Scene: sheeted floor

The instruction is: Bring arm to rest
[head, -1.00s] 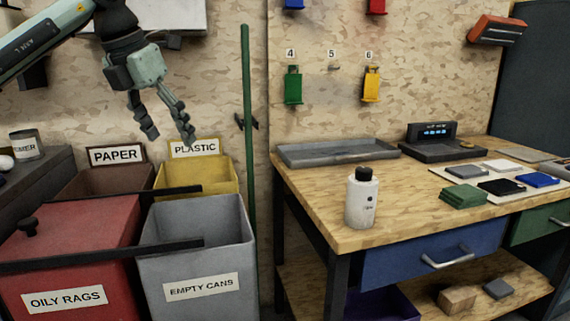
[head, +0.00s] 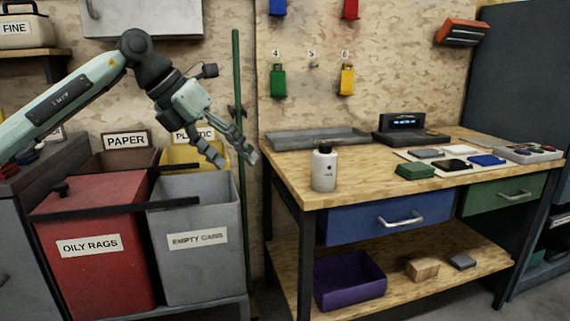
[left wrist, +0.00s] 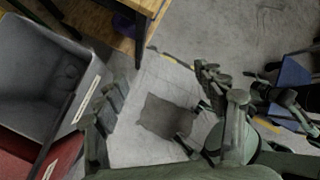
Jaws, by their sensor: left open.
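My left arm (head: 85,95) comes in from the left in the head view. My left gripper (head: 234,158) is open and empty, with its fingers pointing down and right. It hangs in the air in front of the bins, near the upper right of the grey EMPTY CANS bin (head: 197,274). In the left wrist view the open fingers (left wrist: 160,95) show above the floor, with nothing between them. My right gripper does not show in the head view.
The workbench (head: 330,200) stands to the right, with a white bottle (head: 324,170) near its left end. The red OILY RAGS bin (head: 98,275) and yellow PLASTIC bin (head: 180,155) stand beside the grey bin. A green pole (head: 238,80) leans at the wall. A purple bin (head: 350,284) sits on the bench's lower shelf.

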